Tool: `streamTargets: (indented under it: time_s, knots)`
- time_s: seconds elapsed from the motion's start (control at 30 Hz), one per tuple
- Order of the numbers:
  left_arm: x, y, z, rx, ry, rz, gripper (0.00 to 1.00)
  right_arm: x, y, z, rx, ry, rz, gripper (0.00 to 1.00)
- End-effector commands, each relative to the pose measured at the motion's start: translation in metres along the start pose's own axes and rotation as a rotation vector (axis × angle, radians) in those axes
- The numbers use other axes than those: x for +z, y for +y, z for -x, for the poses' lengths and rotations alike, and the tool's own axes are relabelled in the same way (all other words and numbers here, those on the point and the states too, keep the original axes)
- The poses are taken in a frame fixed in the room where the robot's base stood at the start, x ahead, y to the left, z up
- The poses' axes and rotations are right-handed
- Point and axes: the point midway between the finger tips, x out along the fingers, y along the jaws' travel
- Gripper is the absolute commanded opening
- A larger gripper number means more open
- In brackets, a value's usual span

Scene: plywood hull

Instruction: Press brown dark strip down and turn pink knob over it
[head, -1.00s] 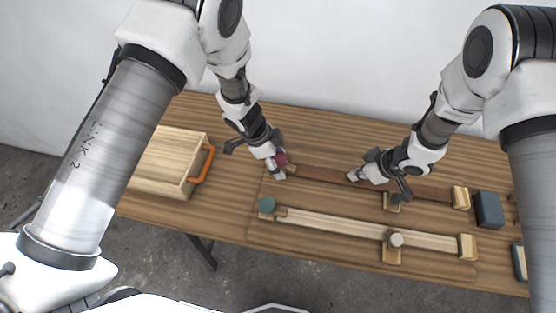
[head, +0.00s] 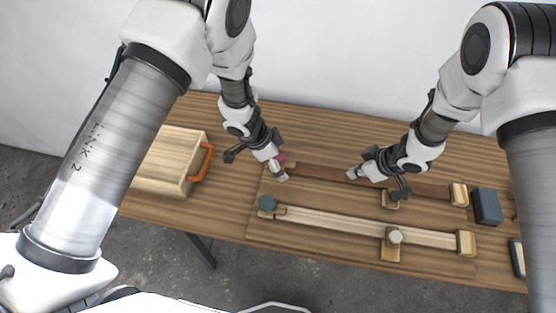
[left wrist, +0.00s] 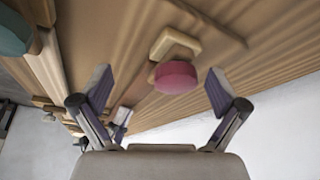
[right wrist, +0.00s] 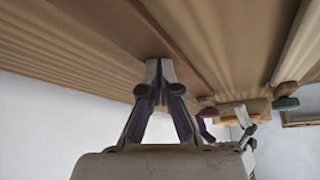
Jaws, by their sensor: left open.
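The dark brown strip (head: 325,173) lies along the back of the wooden board. The pink knob (head: 281,157) is at its left end, partly hidden by my left gripper. In the left wrist view the pink knob (left wrist: 176,77) sits on a pale wooden block (left wrist: 173,45). My left gripper (left wrist: 160,92) is open, its fingers apart on either side of the knob without gripping it. My right gripper (right wrist: 158,68) has its fingertips together at the dark strip (right wrist: 118,24). In the head view my right gripper (head: 353,174) is at the strip's left-middle part.
A wooden box (head: 165,165) with an orange handle stands left. A dark blue block (head: 487,206) is at right.

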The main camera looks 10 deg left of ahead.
Motion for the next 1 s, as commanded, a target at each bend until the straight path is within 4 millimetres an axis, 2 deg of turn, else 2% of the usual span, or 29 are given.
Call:
streamTargets:
  time_s: [0.7, 1.0]
  knots:
    - [-0.025, -0.001, 0.060, -0.003, 0.001, -0.002, 0.97, 0.002, -0.001, -0.001, -0.002, -0.003, -0.001, 0.00]
    - [-0.027, -0.001, 0.065, -0.003, 0.001, -0.001, 0.97, 0.001, -0.001, -0.001, -0.002, -0.003, -0.001, 0.00]
